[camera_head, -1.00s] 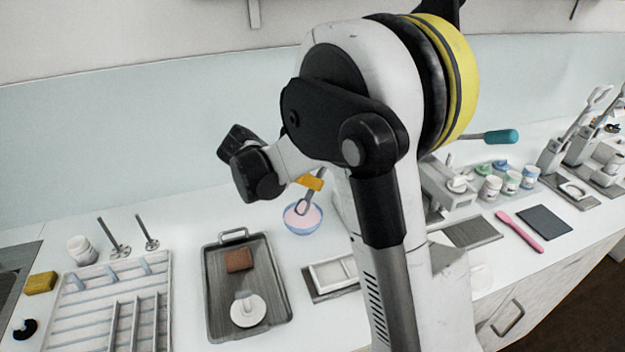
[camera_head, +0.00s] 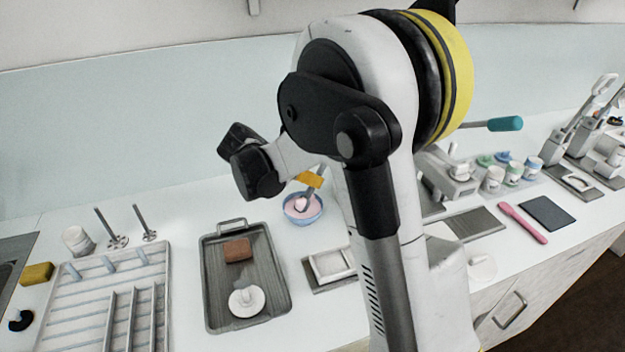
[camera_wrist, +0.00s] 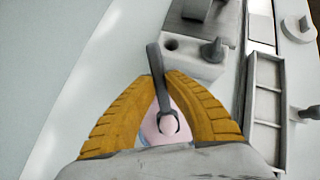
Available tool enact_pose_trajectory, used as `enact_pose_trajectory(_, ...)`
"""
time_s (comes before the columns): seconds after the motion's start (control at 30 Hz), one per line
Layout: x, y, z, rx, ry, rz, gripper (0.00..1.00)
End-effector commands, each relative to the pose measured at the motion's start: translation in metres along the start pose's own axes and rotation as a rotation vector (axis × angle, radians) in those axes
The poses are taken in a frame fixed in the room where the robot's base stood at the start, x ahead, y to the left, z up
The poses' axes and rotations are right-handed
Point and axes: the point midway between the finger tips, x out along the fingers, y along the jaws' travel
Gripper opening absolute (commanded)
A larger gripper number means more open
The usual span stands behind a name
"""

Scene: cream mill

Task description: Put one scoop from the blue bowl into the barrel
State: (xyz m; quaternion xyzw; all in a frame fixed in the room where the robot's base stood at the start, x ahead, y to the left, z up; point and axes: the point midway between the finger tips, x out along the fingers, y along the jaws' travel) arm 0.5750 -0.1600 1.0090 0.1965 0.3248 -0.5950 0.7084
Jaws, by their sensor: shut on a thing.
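The blue bowl (camera_head: 304,219) stands on the counter behind the grey tray and holds pink cream. My gripper (camera_head: 312,179) is just above the bowl, its orange fingers shut on the grey handle of a scoop (camera_head: 301,203). The scoop's head is down inside the bowl, at the cream. In the wrist view my gripper (camera_wrist: 159,82) pinches the scoop handle (camera_wrist: 155,61), and the scoop's end shows against pale pink cream between the fingers. My fingers hide most of the bowl there. I cannot tell for sure which thing is the barrel.
A grey tray (camera_head: 215,300) with a brown block and white piece lies in front of the bowl. A white-grey dish (camera_head: 331,265) sits to its right. A grey block with a round hole (camera_wrist: 196,57) is beyond the fingers. A machine (camera_head: 450,172) stands right of my arm.

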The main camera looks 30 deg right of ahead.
Motion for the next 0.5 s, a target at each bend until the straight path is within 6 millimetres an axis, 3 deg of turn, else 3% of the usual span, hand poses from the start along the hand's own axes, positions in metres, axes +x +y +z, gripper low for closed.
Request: enact_pose_trajectory(0.5,-0.03,-0.005,0.031,0.0,0.0,0.0,0.0)
